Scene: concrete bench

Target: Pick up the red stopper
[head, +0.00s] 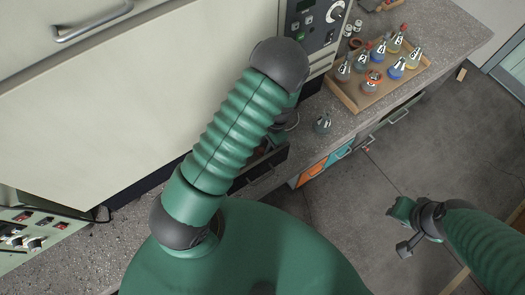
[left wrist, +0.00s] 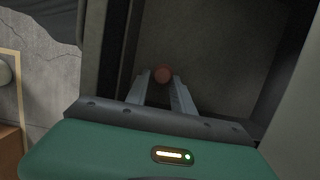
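The red stopper (left wrist: 163,74) shows in the left wrist view as a small round dull-red thing inside a dark open drawer (left wrist: 215,55). My left gripper (left wrist: 162,82) is open, with its two grey fingers reaching into the drawer. The stopper shows at the fingertips, in the gap between them; I cannot tell whether either finger touches it. In the head view the open drawer (head: 262,170) is partly hidden by my left arm, and the stopper cannot be seen there. My right gripper (head: 405,230) is out over the floor, far from the drawer; its finger opening is unclear.
A flask (head: 322,123) stands on the bench (head: 345,122) near the drawer. A wooden tray (head: 345,97) with several labelled flasks is at the back right. A cream cabinet (head: 130,85) with a control panel (head: 314,22) stands at left. Open floor (head: 350,210) lies right.

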